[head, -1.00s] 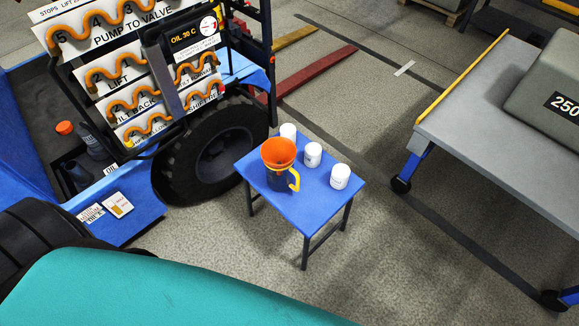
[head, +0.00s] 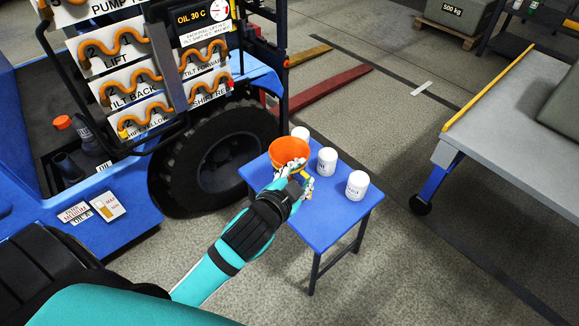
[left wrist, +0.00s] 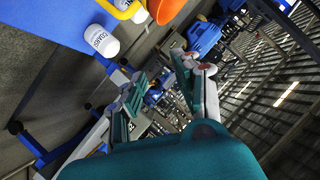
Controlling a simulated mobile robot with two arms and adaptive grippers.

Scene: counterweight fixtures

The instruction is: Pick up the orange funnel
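The orange funnel (head: 289,149) sits mouth-up on the blue table; in the earlier head view it sits in a dark jug with a yellow handle. My left gripper (head: 297,179) is at the near side of the funnel and now hides most of the jug. In the left wrist view the fingers (left wrist: 160,68) are apart with nothing between them. I cannot tell whether the gripper touches the jug. My right gripper is not in view.
Three white containers stand on the blue table (head: 322,232) behind and right of the funnel, the nearest (head: 357,186) at the right. A forklift with a black tyre (head: 215,160) is close on the left. A grey bench (head: 510,130) stands at the right, with open floor between.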

